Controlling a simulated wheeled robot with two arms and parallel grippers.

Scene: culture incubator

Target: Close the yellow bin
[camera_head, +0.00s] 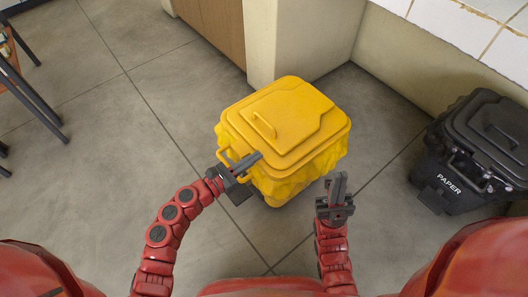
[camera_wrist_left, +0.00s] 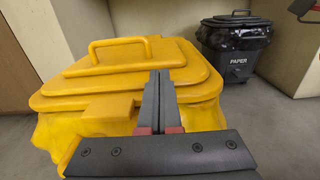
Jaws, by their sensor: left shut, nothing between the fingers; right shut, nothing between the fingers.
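The yellow bin (camera_head: 290,180) stands on the floor at the middle of the head view, with a yellow liner bulging below its rim. Its lid (camera_head: 290,113) lies down over the top, and a handle (camera_head: 263,126) sits on it. The lid also shows in the left wrist view (camera_wrist_left: 135,60), looking flat on the rim. My left gripper (camera_head: 250,163) is shut and empty at the lid's front left edge; I cannot tell if it touches. My right gripper (camera_head: 337,186) is shut and empty, in front of the bin's right side, pointing away from me.
A black bin marked PAPER (camera_head: 475,155) stands at the right by the wall. A pale pillar (camera_head: 300,40) and wooden cabinet (camera_head: 215,25) are behind the yellow bin. A chair (camera_head: 30,85) is at the far left.

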